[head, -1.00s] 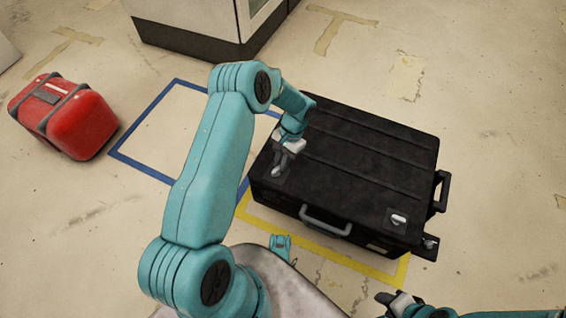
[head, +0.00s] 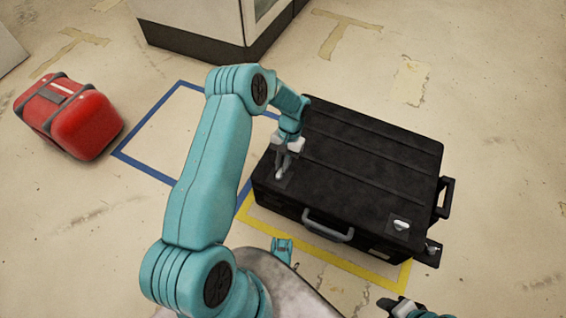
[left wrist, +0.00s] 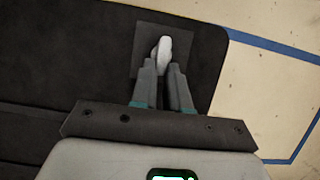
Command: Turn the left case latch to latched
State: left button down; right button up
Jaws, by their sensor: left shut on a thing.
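The black case (head: 355,165) lies flat on the floor with its handle side toward me. Its left latch (left wrist: 164,50) is a pale lever on a dark square plate, seen at the top of the left wrist view. My left gripper (head: 282,170) reaches down onto the case's near left corner and is shut on this latch, with a fingertip on each side. In the head view the fingers partly hide the latch. The right latch (head: 401,225) is a pale lever on its own plate at the near right corner. My right gripper (head: 397,305) is low in the head view, away from the case.
A red case (head: 75,120) stands on the floor at the left. Blue tape (head: 150,166) and yellow tape (head: 345,265) mark the floor. A cabinet (head: 205,25) stands at the back. The floor right of the black case is clear.

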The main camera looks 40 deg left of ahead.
pick_arm(q)
jog(key=c, duration=1.1)
grip_release()
jog(key=p+v, duration=0.5)
jog(key=v, duration=1.1)
jog(key=shift+w+r, duration=0.1)
jog(key=shift+r, duration=0.05)
